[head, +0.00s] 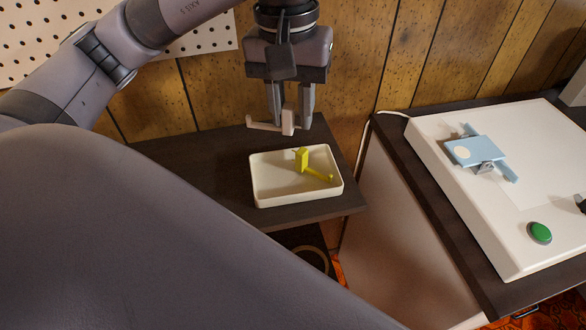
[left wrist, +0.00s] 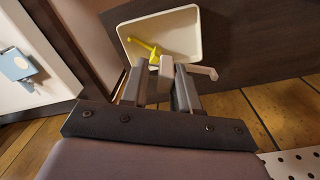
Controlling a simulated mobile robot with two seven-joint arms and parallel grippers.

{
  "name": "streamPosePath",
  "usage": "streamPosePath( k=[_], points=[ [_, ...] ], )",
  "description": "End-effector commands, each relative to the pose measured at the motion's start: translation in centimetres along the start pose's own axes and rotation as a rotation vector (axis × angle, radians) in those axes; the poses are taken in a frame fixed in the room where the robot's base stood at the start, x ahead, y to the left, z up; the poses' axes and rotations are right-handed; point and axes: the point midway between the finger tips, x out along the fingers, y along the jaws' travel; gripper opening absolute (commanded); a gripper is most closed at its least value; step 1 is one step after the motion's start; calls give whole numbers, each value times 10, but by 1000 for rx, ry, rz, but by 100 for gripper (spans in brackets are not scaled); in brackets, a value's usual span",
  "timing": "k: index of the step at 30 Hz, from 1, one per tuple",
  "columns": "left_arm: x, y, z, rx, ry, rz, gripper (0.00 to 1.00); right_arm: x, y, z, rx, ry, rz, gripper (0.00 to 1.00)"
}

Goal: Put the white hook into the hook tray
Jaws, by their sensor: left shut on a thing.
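The white hook (head: 287,125) is held between the fingers of my left gripper (head: 290,118). The gripper points down and is shut on the hook, above the back edge of the tray in the head view. The cream hook tray (head: 262,192) sits on a dark wooden surface, with a yellow hook (head: 304,161) inside it. In the left wrist view the white hook (left wrist: 203,72) sticks out to the right of the fingers. The tray (left wrist: 183,17) and the yellow hook (left wrist: 152,50) show beyond them. My right gripper is not in view.
To the right, a white panel (head: 462,207) on a dark table carries a light blue part (head: 473,151) and a green button (head: 540,233). A wooden wall and a white pegboard (head: 30,40) stand behind. Dark bare surface (head: 190,150) lies left of the tray.

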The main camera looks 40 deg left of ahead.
Motion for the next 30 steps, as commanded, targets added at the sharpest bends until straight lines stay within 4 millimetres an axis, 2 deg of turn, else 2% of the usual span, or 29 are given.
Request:
streamPosePath(
  k=[1, 3, 9, 16, 23, 30],
  points=[
    [17, -2, 1, -1, -4, -3, 0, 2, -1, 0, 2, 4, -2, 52],
    [34, -3, 1, -2, -4, -3, 0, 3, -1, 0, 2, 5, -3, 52],
    [68, -4, 0, -2, 0, -1, 0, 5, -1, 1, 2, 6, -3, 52],
    [84, -4, 0, -2, 0, -1, 0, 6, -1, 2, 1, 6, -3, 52],
    [117, -6, 0, -2, -1, -1, 0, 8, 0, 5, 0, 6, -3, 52],
    [118, -5, 0, -1, 2, 2, 0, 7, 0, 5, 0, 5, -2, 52]
  ],
)
